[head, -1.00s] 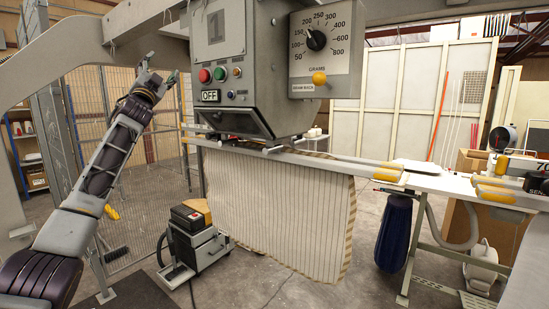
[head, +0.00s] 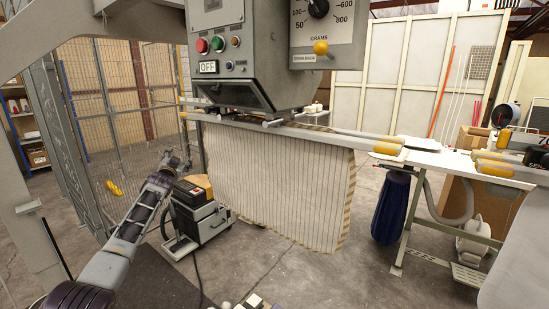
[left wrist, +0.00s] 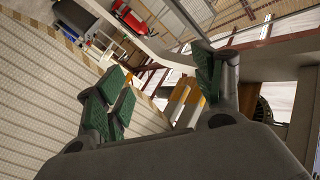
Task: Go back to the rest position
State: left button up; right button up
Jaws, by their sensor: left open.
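My left arm comes in from the left in the head view. Its gripper (head: 181,160) is raised in free air near the black and grey wheeled unit (head: 200,208), left of the hanging striped pillow fabric (head: 275,185). The left wrist view shows the gripper (left wrist: 158,92) with its green-padded fingers spread apart and nothing between them. Striped fabric (left wrist: 40,100) fills the left of that view. My right gripper does not show.
The filling machine (head: 222,45) with its buttons and dial stands above the fabric. A white table (head: 440,160) with yellow-ended parts runs right. A blue bag (head: 392,208) hangs below it. A wire fence (head: 120,100) stands at the back left. The floor in front is open.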

pick_arm(q)
jog(key=s+d+f+n+g, duration=0.15)
jog(key=s+f, duration=0.35)
jog(key=f, duration=1.1)
jog(key=s+f+g, duration=0.3)
jog(key=s+f, duration=0.2)
jog(key=f, duration=1.1)
jog(key=s+d+f+g, duration=0.15)
jog(key=s+f, duration=0.45)
jog(key=f, duration=1)
jog(key=s+d+f+g+h, duration=0.1)
jog(key=s+d+f+g, duration=0.1)
jog(key=s+f, duration=0.9)
jog(key=s+d+f+g, duration=0.1)
jog(key=s+f+g, duration=0.1)
jog(key=s+f, duration=0.85)
jog(key=s+d+f+g, duration=0.1)
jog(key=s+f, duration=0.5)
jog(key=s, duration=1)
jog(key=s+d+f+g, duration=0.2)
jog(key=s+f, duration=0.4)
jog(key=s, duration=1.1)
jog(key=s+d+f+g, duration=0.2)
jog(key=s+f+g, duration=0.2)
jog(key=s, duration=1.2)
notch_tip(320, 180, down, 2)
jog(key=shift+s+f+h, duration=0.2)
jog(key=shift+s+h, duration=0.1)
jog(key=shift+h, duration=0.1)
